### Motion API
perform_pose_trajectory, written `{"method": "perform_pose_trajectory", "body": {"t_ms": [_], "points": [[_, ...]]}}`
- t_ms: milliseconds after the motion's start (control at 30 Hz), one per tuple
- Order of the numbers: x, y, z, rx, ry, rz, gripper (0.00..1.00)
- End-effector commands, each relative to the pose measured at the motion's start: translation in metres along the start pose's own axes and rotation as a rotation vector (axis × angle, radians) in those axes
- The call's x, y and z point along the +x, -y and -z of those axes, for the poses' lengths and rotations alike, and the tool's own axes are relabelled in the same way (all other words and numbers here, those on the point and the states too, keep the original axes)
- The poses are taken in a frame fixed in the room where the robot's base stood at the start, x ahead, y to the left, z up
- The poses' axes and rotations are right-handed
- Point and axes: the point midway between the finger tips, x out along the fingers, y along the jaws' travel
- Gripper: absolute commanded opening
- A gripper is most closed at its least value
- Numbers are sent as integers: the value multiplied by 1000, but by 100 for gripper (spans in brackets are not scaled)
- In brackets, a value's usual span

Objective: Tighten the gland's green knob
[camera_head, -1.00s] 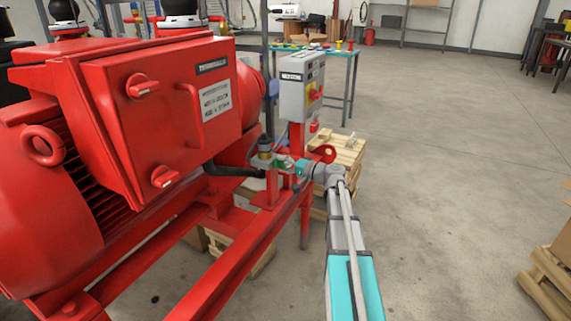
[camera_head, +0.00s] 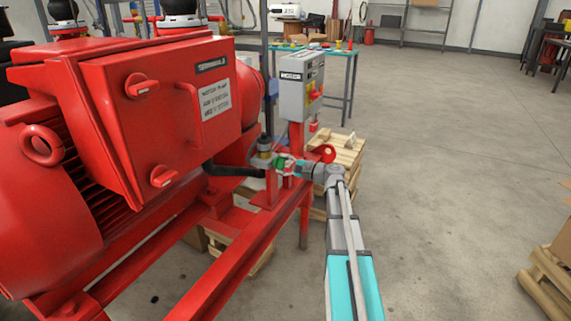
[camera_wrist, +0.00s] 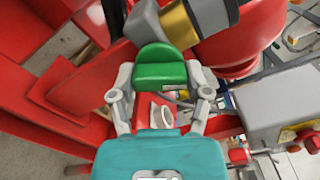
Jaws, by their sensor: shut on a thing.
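The green knob (camera_wrist: 160,70) shows in the wrist view between the two grey fingers of my gripper (camera_wrist: 160,88), which is shut on it. In the head view my gripper (camera_head: 290,164) is at the gland by the red post, and the green knob (camera_head: 281,162) is small and partly hidden there. The gland (camera_head: 264,152) has a brass band and a dark grey body; in the wrist view its brass band (camera_wrist: 181,24) lies just beyond the knob. How tight the knob is cannot be seen.
The red motor with its terminal box (camera_head: 160,95) fills the left. A grey control box (camera_head: 301,86) stands behind my gripper on a red post. A wooden pallet stack (camera_head: 345,155) is behind it. The floor (camera_head: 450,170) on the right is open.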

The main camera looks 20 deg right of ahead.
Motion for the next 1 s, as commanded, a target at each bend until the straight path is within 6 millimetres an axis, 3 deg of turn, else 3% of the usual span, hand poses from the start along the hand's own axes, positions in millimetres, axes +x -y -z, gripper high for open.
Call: {"method": "perform_pose_trajectory", "body": {"t_ms": [533, 567, 700, 767, 1000], "points": [[2, 2, 1, 43, 0, 6, 15], [2, 2, 1, 43, 0, 6, 64], [2, 2, 0, 42, 1, 4, 90], [2, 1, 0, 41, 1, 3, 97], [1, 0, 0, 40, 1, 1, 97]]}}
